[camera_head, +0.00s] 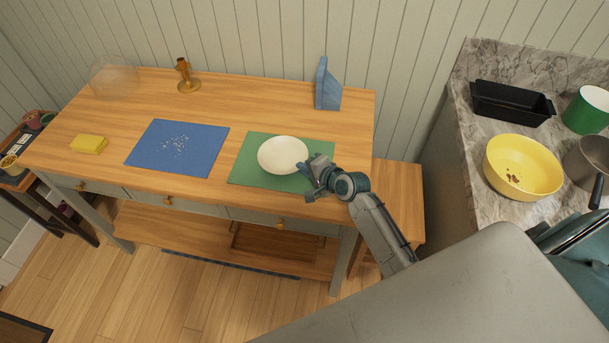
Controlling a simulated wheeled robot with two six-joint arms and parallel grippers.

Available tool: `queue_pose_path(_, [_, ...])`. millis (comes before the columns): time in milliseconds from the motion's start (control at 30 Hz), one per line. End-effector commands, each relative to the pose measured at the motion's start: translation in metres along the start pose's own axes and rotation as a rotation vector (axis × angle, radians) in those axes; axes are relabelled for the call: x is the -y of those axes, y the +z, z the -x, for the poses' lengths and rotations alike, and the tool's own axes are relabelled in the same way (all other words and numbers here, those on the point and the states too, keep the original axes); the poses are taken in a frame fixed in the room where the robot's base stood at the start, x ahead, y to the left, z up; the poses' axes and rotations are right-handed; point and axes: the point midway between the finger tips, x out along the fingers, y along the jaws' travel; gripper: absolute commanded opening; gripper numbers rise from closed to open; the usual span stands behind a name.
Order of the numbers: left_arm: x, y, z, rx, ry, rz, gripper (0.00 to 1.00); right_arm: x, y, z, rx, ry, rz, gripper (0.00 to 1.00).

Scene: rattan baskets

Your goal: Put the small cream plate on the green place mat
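The small cream plate (283,155) is over the green place mat (246,178), toward the mat's upper middle, and looks about level. I cannot tell whether it rests on the mat or is held just above it. My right gripper (309,176) is at the plate's lower right rim, over the right part of the mat. The fingertips are small and overlap the rim, so whether they grip the plate is unclear. My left gripper is not in view.
A blue mat (178,147) with white specks lies left of the green one. A yellow sponge (89,144), a brass candlestick (185,77) and a blue bookend-like object (327,85) stand on the wooden table (237,98). A marble counter (481,126) with a yellow bowl (522,168) is at right.

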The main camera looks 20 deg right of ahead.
Motion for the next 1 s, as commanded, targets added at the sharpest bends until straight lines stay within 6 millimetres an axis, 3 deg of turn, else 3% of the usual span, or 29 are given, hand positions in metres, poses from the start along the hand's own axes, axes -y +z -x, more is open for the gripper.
queue_pose_path(67, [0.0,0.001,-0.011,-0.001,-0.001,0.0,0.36,-0.008,0.0,-0.005,-0.001,-0.002,0.0,0.0])
queue_pose_path(467, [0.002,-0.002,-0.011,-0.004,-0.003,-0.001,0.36,-0.01,0.0,-0.005,-0.001,-0.002,0.0,0.0])
queue_pose_path(533, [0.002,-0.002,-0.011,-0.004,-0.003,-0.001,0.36,-0.01,0.0,-0.005,0.0,0.0,0.001,0.13])
queue_pose_path(767, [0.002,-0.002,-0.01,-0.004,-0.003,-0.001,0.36,-0.009,0.0,-0.005,0.0,0.0,0.0,0.13])
queue_pose_path(1000, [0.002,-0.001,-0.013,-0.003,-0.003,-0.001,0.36,-0.009,0.0,0.017,0.0,0.001,0.003,0.13])
